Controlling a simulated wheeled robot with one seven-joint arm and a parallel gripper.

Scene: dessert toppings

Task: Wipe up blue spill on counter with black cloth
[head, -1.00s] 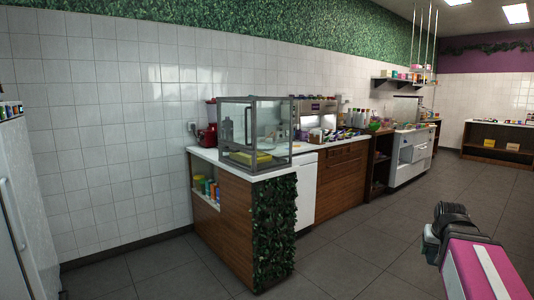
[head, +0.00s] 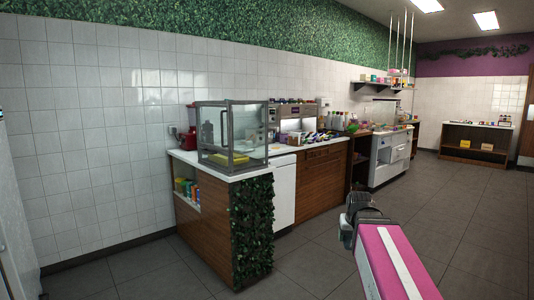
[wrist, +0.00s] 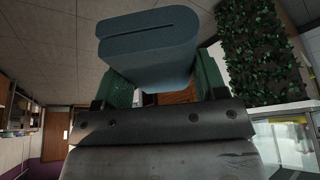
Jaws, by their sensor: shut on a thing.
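My gripper (wrist: 163,88) shows green fingers in the wrist view. It is shut on a thick folded cloth (wrist: 148,52), which looks dark blue-grey here, with a slit along its fold. In the head view the end of my arm (head: 362,205) is over open floor, well to the right of and nearer than the counter; the cloth cannot be made out there. The white-topped counter (head: 285,149) runs along the tiled wall. No blue spill can be made out on it from here.
A glass display case (head: 232,135) stands on the counter's near end, above a leaf-covered end panel (head: 252,230). A red appliance (head: 190,138) is behind it. A metal-fronted unit (head: 390,157) stands farther along. Grey floor (head: 470,220) is clear on the right.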

